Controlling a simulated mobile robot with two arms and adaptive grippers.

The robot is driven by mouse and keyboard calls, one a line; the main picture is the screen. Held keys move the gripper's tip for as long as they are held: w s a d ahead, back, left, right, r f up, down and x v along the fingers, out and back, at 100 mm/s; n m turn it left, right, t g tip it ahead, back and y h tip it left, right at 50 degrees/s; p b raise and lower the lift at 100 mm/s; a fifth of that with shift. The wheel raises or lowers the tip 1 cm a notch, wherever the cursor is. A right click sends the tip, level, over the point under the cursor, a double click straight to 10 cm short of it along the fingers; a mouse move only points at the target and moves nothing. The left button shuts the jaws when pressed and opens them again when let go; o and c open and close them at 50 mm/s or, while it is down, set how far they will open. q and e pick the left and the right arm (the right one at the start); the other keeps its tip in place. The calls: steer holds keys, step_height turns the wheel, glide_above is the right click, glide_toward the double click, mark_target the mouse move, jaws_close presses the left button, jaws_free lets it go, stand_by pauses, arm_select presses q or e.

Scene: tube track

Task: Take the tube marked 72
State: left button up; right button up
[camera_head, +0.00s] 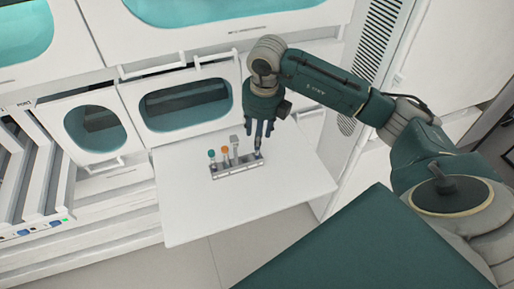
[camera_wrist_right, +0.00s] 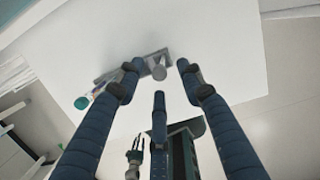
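A small grey rack (camera_head: 236,171) stands on the white table and holds upright tubes. One has a teal cap (camera_head: 211,153), one an orange cap (camera_head: 225,150), and a grey one (camera_head: 234,143) stands beside them. No number is legible. My right gripper (camera_head: 260,131) points down over the rack's right end, its three fingers spread. In the right wrist view, a grey-topped tube (camera_wrist_right: 159,72) shows between the open fingers, with no visible grip on it. The teal cap (camera_wrist_right: 82,102) lies outside the left finger. A small fingered shape (camera_wrist_right: 133,157), possibly my left gripper, is too small to read.
The white table (camera_head: 200,215) has free room in front of the rack and to its right. White cabinets with teal windows (camera_head: 187,106) stand close behind. A slatted white rack (camera_head: 40,175) stands at the left. My green base fills the lower right.

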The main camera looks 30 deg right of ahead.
step_height(320, 180, down, 2)
steer(key=shift+w+f, duration=0.1)
steer(key=shift+f, duration=0.05)
steer(key=shift+w+f, duration=0.2)
steer(key=shift+f, duration=0.25)
steer(key=c, duration=1)
steer(key=shift+o, duration=0.2)
steer(key=shift+r, duration=0.1)
step_height(320, 180, up, 20)
steer(key=shift+b, duration=0.3)
